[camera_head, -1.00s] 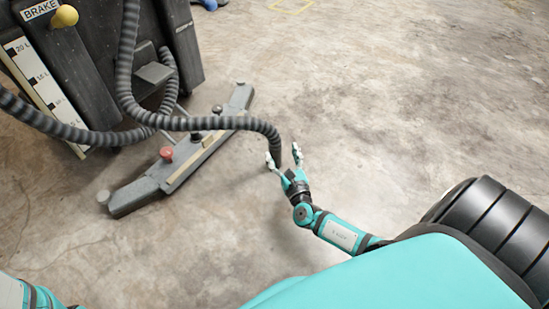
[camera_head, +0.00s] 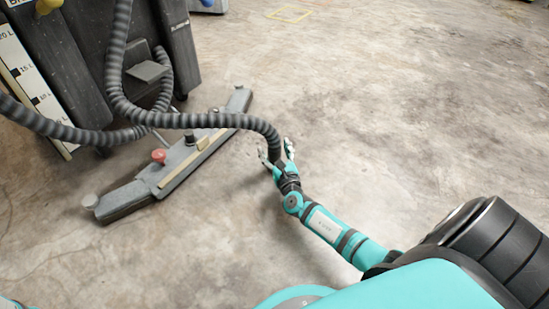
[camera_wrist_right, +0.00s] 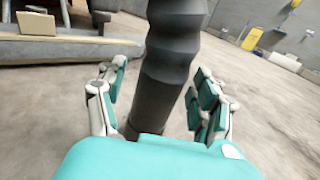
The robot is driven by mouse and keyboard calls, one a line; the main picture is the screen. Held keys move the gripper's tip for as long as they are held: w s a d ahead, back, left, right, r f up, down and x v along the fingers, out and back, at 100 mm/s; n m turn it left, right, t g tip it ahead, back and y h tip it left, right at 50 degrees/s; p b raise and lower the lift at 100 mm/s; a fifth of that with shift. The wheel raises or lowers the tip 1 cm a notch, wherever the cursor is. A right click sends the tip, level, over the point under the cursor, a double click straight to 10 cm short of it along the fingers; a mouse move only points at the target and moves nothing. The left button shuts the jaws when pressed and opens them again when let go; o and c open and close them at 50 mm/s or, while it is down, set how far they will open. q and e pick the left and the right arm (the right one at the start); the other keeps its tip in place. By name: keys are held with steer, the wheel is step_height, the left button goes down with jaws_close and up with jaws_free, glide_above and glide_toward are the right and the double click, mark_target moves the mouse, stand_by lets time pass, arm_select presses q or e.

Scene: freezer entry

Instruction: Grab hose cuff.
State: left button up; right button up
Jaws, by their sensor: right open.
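A dark grey ribbed hose (camera_head: 200,121) runs from the machine at the left and bends down at its free end. Its smooth dark cuff (camera_wrist_right: 151,104) hangs upright between the fingers in the right wrist view. My right gripper (camera_head: 276,152) is open around the hose end, and it also shows in the right wrist view (camera_wrist_right: 158,108). Clear gaps show between the cuff and the fingers on both sides. The cuff's lower end is partly hidden behind my teal palm. My left gripper is not in view.
A dark machine (camera_head: 95,60) with a scale strip stands at the upper left. A long grey floor nozzle (camera_head: 160,175) with a red knob (camera_head: 159,156) lies left of my right gripper. The concrete floor (camera_head: 400,110) to the right is clear.

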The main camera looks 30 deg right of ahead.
steer(key=shift+c, duration=0.2)
steer(key=c, duration=1.3)
steer(key=shift+r, duration=0.1)
steer(key=shift+c, duration=0.2)
